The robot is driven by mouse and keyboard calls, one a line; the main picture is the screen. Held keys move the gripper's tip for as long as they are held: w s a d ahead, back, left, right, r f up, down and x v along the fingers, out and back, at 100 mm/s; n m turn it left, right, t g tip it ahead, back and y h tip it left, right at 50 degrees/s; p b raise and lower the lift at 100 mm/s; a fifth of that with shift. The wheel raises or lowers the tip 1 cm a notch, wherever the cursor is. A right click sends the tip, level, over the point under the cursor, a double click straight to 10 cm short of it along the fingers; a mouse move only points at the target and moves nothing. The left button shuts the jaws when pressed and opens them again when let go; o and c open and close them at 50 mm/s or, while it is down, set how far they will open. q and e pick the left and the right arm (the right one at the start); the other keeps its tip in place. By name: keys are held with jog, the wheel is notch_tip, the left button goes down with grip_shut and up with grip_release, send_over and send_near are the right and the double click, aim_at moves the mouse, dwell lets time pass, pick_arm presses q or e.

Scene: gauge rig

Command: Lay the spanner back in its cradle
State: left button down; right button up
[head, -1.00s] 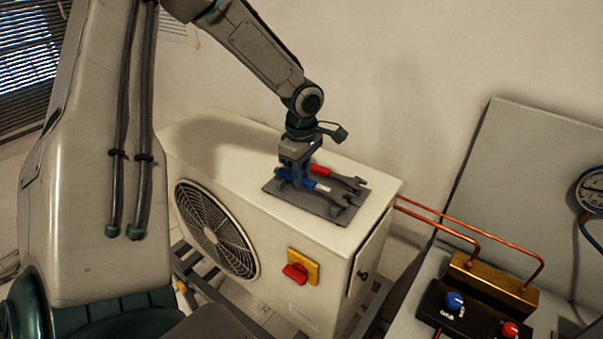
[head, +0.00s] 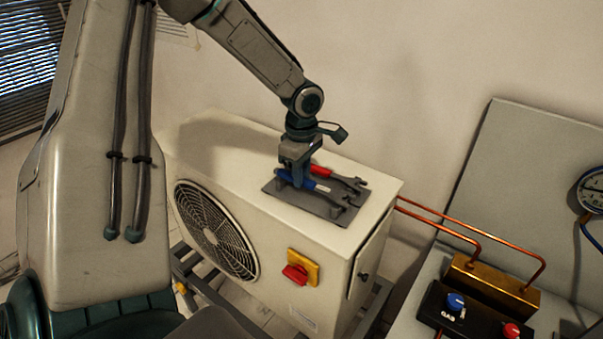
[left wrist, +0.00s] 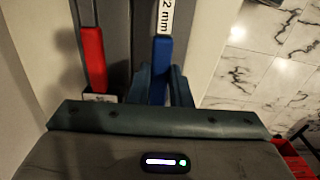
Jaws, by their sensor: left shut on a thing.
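The blue-handled spanner (head: 322,188) lies over the near side of the dark grey cradle (head: 311,204), on top of the white fan unit. My left gripper (head: 299,184) points down and is shut on its blue handle. In the left wrist view the blue handle (left wrist: 160,72) sits between my fingers, with a white label partly reading "2 mm" above it. A red-handled spanner (head: 321,171) lies beside it on the far side of the cradle; its handle (left wrist: 93,60) shows left in the wrist view. I cannot tell whether the blue spanner is fully seated. My right gripper is out of view.
The white fan unit (head: 245,150) has a bare top left of the cradle and a red and yellow switch (head: 296,270) on its front. Copper pipes (head: 450,231) run right to a brass block (head: 490,286), near a black box with blue and red knobs.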

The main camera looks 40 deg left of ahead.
pick_arm(q)
jog(key=shift+f+b, duration=0.7)
jog(key=shift+f, duration=0.05)
jog(key=c, duration=1.3)
grip_release()
jog(key=shift+o, duration=0.2)
jog(key=shift+w+r, duration=0.1)
jog(key=shift+r, duration=0.5)
notch_tip(320, 180, up, 8)
jog(key=b, duration=0.2)
jog(key=shift+r+b, duration=0.25)
jog(key=shift+b, duration=0.15)
jog(key=shift+r, duration=0.55)
